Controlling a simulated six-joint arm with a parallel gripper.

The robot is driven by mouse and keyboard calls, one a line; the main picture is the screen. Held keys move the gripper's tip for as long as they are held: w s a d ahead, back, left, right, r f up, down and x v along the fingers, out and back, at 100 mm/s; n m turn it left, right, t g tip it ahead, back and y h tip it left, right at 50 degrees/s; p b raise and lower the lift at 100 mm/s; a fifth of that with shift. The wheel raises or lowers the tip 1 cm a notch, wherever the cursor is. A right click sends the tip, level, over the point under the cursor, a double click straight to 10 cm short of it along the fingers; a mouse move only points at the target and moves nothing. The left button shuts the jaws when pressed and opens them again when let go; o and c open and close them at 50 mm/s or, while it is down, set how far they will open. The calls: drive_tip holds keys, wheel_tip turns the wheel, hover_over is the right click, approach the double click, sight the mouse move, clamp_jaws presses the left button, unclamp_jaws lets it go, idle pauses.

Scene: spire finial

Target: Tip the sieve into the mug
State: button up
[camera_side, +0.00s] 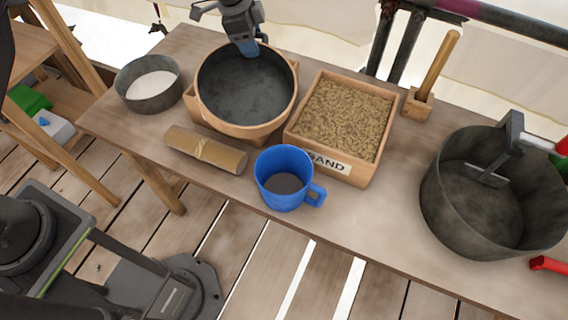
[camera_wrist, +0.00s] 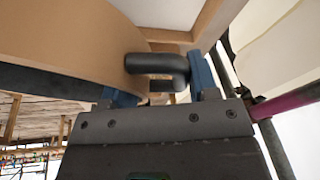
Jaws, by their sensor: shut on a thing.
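The sieve (camera_side: 204,108) has a round wooden rim and a dark inside. It looks roughly level at the back left of the bench, in or on a wooden holder. My gripper (camera_side: 247,50) is at its far rim. In the wrist view, the blue fingers of my gripper (camera_wrist: 160,82) stand either side of a dark handle (camera_wrist: 154,62) on the sieve's wooden rim (camera_wrist: 80,30), shut on it. The blue mug (camera_side: 284,168) stands upright near the bench's front edge, handle to the right. Its bottom looks grey; I cannot tell if that is contents.
A wooden box of sand (camera_side: 345,115) stands right of the sieve. A wooden-handled tool (camera_side: 438,62) and a large dark bucket (camera_side: 450,205) are at right.

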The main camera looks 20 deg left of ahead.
wheel_tip(320, 180, down, 6)
drive_tip(key=w+a+g+h, duration=0.2)
drive_tip(key=a, duration=0.1)
drive_tip(key=shift+w+f+h, duration=0.2)
drive_tip(key=shift+f+h, duration=0.05)
drive_tip(key=shift+h, duration=0.15)
idle(0.8)
